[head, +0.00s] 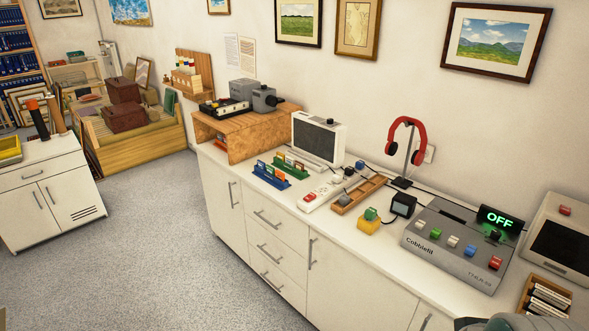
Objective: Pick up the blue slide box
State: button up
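The blue slide box (272,179) is a small, low rack holding several upright coloured slides. It sits on the white counter (330,225) near its front edge, left of the middle of the head view. A similar green rack (291,168) stands just behind it and to its right, also holding slides. My gripper's fingers are not in view. A grey rounded shape at the bottom right edge may be part of my arm, well away from the blue slide box.
A wooden riser (245,138) with grey devices stands left of the racks. A white speaker-like box (319,138) is behind them, and a white power strip (322,192) to their right. A grey button console (462,243) is farther right. The carpeted floor (170,245) is clear.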

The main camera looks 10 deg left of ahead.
aim_at(281, 185)
jog(key=i+j+z, duration=0.2)
jog(key=i+j, duration=0.15)
jog(key=j, duration=0.25)
jog(key=i+j+z, duration=0.1)
jog(key=j, duration=0.25)
jog(key=i+j+z, duration=0.25)
jog(key=j, duration=0.45)
jog(key=i+j, duration=0.15)
jog(key=j, duration=0.25)
jog(key=i+j, duration=0.15)
jog(key=j, duration=0.2)
jog(key=i+j, duration=0.15)
jog(key=j, duration=0.25)
jog(key=i+j, duration=0.15)
jog(key=j, duration=0.2)
jog(key=i+j, duration=0.15)
jog(key=j, duration=0.25)
jog(key=i+j, duration=0.15)
jog(key=j, duration=0.25)
jog(key=i+j+z, duration=0.1)
jog(key=j, duration=0.25)
jog(key=i+j, duration=0.2)
jog(key=j, duration=0.2)
